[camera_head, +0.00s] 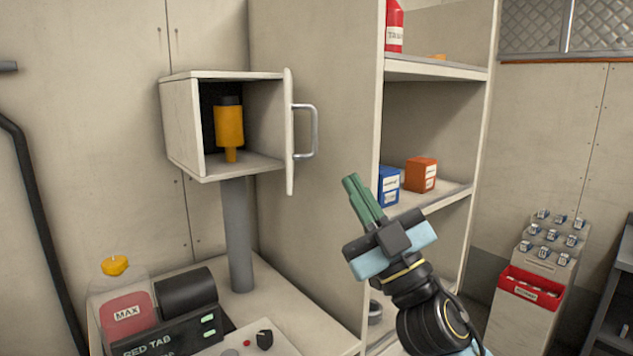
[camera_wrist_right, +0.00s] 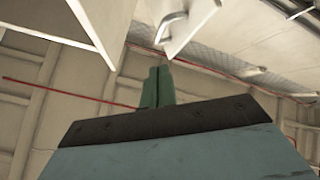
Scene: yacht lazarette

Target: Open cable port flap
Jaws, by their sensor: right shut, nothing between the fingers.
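A pale box (camera_head: 182,122) stands on a grey post, and its front is open to view. The flap (camera_head: 289,130) with a grey bar handle (camera_head: 312,131) stands swung out at the box's right side, nearly edge-on. In the right wrist view the flap (camera_wrist_right: 197,22) and its handle (camera_wrist_right: 168,30) show at the top. My right gripper (camera_head: 362,188) is to the right of and below the handle in the picture, apart from it. Its green fingers are together and empty, pointing up; they also show in the right wrist view (camera_wrist_right: 157,86). My left gripper is not in view.
A yellow device (camera_head: 230,126) with a dark top is inside the box. A counter below holds a RED TAB machine (camera_head: 160,322). Shelves (camera_head: 436,70) with a blue box (camera_head: 388,187) and an orange box (camera_head: 421,175) stand behind my right gripper. A wall is close behind the flap.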

